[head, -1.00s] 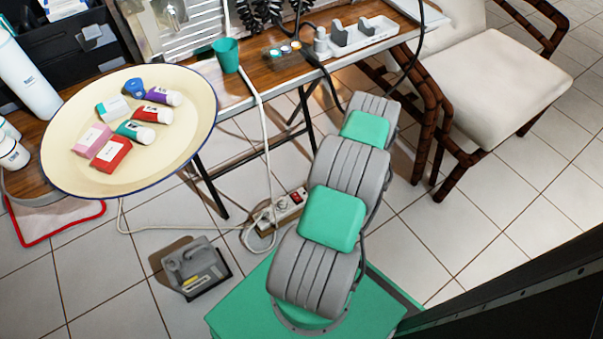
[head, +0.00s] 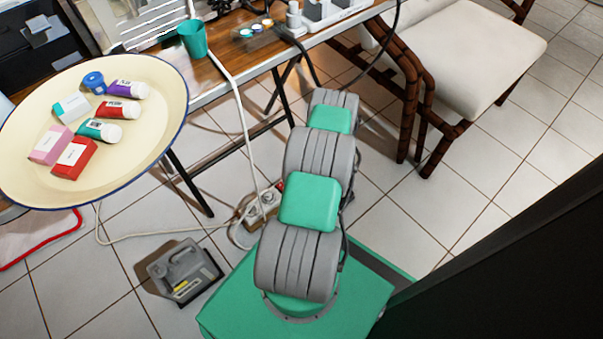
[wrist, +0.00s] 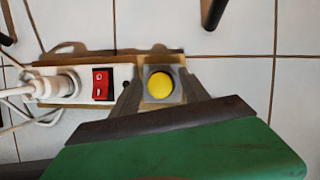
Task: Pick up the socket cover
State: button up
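The socket cover (wrist: 160,84) is a small grey square with a round yellow middle. In the wrist view it is at the right end of the white power strip (wrist: 60,86). My gripper (wrist: 161,92) has one dark finger on each side of it, very close to its edges. I cannot tell whether the fingers press on it or whether it is seated on the strip. In the head view part of the power strip (head: 262,206) shows on the floor, while my arm hides the cover and gripper.
A white plug (wrist: 58,84) and red switch (wrist: 103,84) are left of the cover. A white cable (head: 245,130) hangs from the table (head: 240,85). A grey box-like object (head: 180,272) lies on the floor. A cushioned chair (head: 460,45) stands right.

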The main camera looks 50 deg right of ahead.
grip_shut()
dwell(0.3)
jog(key=shift+r, duration=0.1)
notch_tip(320, 180, up, 3)
jog(key=shift+r+p, duration=0.1)
jog(key=shift+p, duration=1)
jog(key=s+a+r+p, duration=0.1)
jog(key=s+r+p, duration=0.2)
jog(key=s, duration=0.4)
jog(key=s+a+r+p, duration=0.1)
jog(key=s+r+p, duration=0.2)
jog(key=s+r, duration=0.3)
jog(key=shift+s+a+r, duration=0.15)
jog(key=shift+s+r, duration=0.15)
jog(key=shift+s, duration=0.1)
